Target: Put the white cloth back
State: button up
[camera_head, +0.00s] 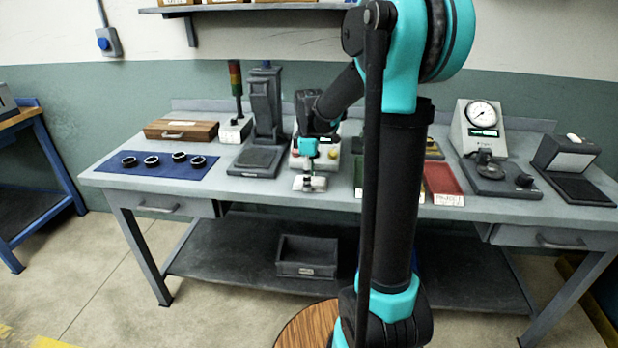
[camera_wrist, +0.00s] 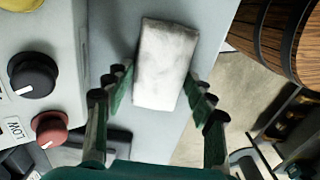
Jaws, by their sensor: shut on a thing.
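The white cloth (camera_wrist: 165,62) is a small, pale, folded rectangle in the wrist view, between the two fingers of my gripper (camera_wrist: 160,86). My gripper is shut on it. In the head view, my gripper (camera_head: 309,172) and the cloth (camera_head: 311,184) are at the front edge of the grey workbench (camera_head: 225,186), left of my arm's big links. I cannot tell whether the cloth touches the bench top or hangs just above it. My arm hides part of the bench middle.
A control box with knobs (camera_wrist: 33,76) is close at left in the wrist view. A blue mat (camera_head: 130,170) with several dark rings lies at left. A press (camera_head: 266,110), red tray (camera_head: 443,180) and dial gauge (camera_head: 482,118) stand on the bench. A wooden barrel (camera_wrist: 285,35) is below.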

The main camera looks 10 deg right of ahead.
jog(key=o, duration=1.2)
notch_tip(320, 180, up, 12)
jog(key=s+d+f+m+t, duration=0.2)
jog(key=s+f+m, duration=0.5)
jog(key=s+f, duration=0.3)
jog(key=s+d+f+m+t, duration=0.2)
jog(key=s+f+m, duration=0.5)
jog(key=s+f, duration=0.3)
jog(key=shift+s+d+f, duration=0.2)
jog(key=shift+s+f, duration=0.05)
jog(key=shift+s, duration=0.8)
